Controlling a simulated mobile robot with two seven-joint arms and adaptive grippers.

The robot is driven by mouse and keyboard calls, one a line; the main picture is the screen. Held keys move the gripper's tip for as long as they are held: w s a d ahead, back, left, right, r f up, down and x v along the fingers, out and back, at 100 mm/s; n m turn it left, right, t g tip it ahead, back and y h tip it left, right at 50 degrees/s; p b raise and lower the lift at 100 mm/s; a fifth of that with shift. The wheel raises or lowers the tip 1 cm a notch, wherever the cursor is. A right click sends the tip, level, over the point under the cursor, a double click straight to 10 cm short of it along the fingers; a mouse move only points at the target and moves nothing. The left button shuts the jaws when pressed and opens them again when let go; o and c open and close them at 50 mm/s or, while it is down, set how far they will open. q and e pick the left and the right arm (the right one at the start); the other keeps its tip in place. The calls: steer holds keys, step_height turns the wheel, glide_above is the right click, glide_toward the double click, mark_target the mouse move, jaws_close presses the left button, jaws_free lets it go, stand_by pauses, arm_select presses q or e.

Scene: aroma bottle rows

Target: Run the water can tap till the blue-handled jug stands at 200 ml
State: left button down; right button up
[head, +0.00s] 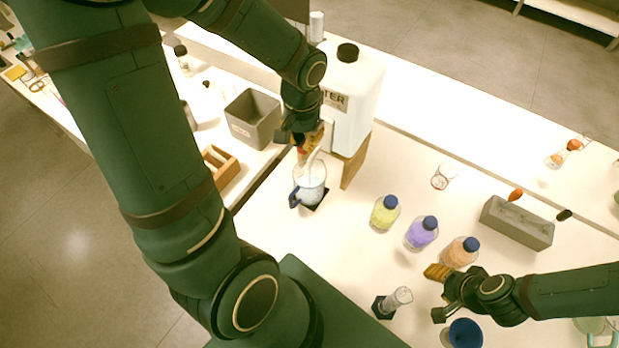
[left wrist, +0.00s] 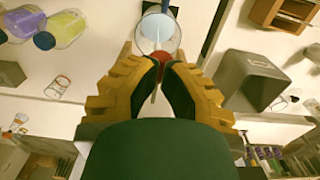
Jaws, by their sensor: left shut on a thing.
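The white water can (head: 352,85) with a black cap and a partly hidden "TER" label stands on a wooden stand (head: 355,160). My left gripper (head: 308,142) is at its tap, shut on the red tap handle (left wrist: 158,58). A pale streak runs from the tap down into the clear blue-handled jug (head: 311,184), which stands upright below on a dark pad (head: 318,198). The jug also shows in the left wrist view (left wrist: 158,30) with pale blue liquid inside. I cannot read its level. My right gripper (head: 437,293) is open and empty, near the orange bottle.
Yellow (head: 384,213), purple (head: 421,233) and orange (head: 460,252) blue-capped bottles stand in a row. A grey bin (head: 254,118) is left of the can. A small cylinder (head: 398,298) and blue cup (head: 465,333) are at the front. A grey trough (head: 517,223) is at right.

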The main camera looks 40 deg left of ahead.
stand_by(0.4)
arm_select(q)
step_height(320, 180, up, 8)
steer(key=p, duration=0.6)
steer(key=shift+f, duration=0.3)
arm_select(e)
step_height(320, 180, up, 6)
steer(key=shift+f, duration=0.1)
